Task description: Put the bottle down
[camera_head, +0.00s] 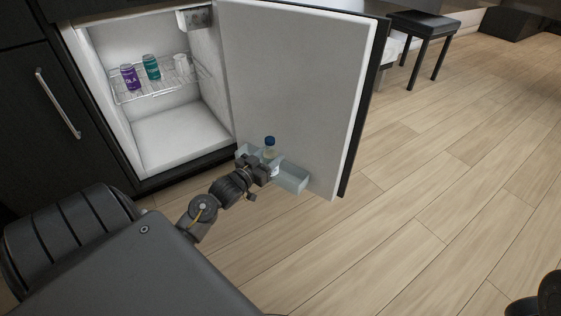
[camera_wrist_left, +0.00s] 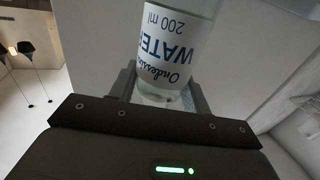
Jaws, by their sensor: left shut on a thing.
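A clear water bottle with a blue cap (camera_head: 270,142) stands about upright at the door bin (camera_head: 293,178) of the open fridge. Its white label with blue print (camera_wrist_left: 170,45) fills the top of the left wrist view. My left gripper (camera_head: 268,169) is shut on the bottle's lower part, with one finger on each side (camera_wrist_left: 160,90). The gripper and bin hide the bottle's base, so I cannot tell whether it touches the bin's floor. My right gripper does not show clearly; only a dark piece of my body is at the bottom right corner.
The fridge door (camera_head: 295,80) is wide open. Inside, a purple can (camera_head: 130,77), a teal can (camera_head: 151,67) and a clear-white item (camera_head: 181,62) stand on a wire shelf (camera_head: 160,88). A dark stool (camera_head: 424,25) is at the back. The wooden floor (camera_head: 430,180) at right is clear.

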